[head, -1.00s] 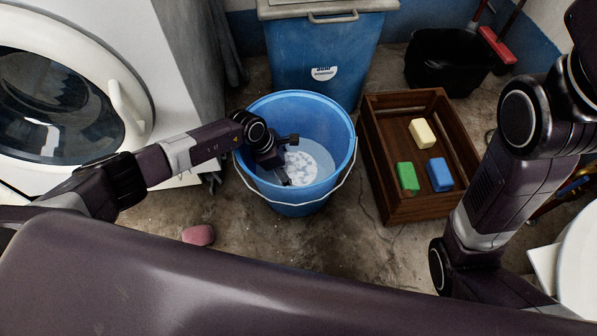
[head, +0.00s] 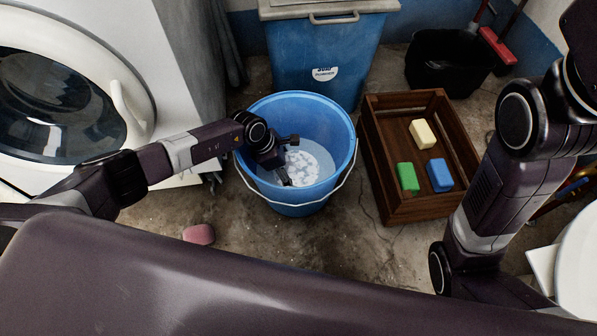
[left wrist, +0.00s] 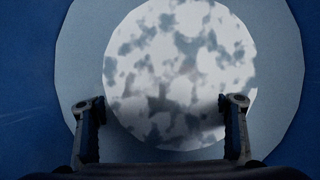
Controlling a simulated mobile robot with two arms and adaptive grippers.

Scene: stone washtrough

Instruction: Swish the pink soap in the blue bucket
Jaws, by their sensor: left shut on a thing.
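The blue bucket (head: 318,112) stands on the floor in the middle of the head view, with water and a white foam patch (head: 312,166) inside. My left gripper (head: 290,158) reaches down into it over its left rim, above or at the foam. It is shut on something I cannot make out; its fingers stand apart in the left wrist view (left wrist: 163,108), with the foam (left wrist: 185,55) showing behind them. A pink soap (head: 199,234) lies on the floor outside the bucket, at its lower left, apart from my gripper. My right gripper is out of view.
A wooden crate (head: 375,165) with yellow (head: 423,134), green (head: 407,177) and blue (head: 440,175) soaps stands right of the bucket. A washing machine (head: 165,65) is at the left, a blue bin (head: 300,55) behind, and a black bucket (head: 440,70) at the back right.

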